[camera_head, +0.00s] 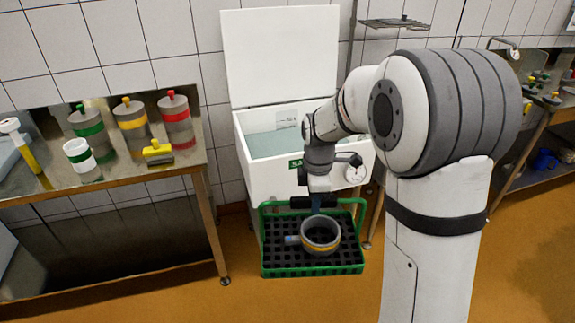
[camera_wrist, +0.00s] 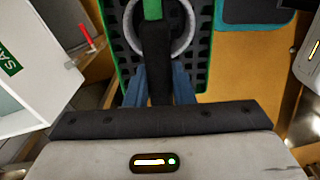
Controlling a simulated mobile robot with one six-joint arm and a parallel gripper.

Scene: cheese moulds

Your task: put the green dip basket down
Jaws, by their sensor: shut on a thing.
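The green dip basket (camera_head: 266,247) has a green frame, a black grid floor and a raised handle. It looks level in front of the white vat. It also shows in the wrist view (camera_wrist: 208,50). My gripper (camera_head: 318,205) is above the basket, its blue fingers (camera_wrist: 160,88) shut on the dark grip of the handle (camera_wrist: 156,50). A grey round mould with a yellow band (camera_head: 319,247) and a side handle sits in the basket; the wrist view shows part of its rim (camera_wrist: 186,38). I cannot tell whether the basket touches the floor.
The white vat (camera_head: 258,178) stands open behind the basket, greenish liquid inside. A steel table (camera_head: 120,168) on the left holds several moulds, a white cup and a yellow brush. Another bench (camera_head: 535,135) stands at the right. Orange floor (camera_head: 235,290) is free around the basket.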

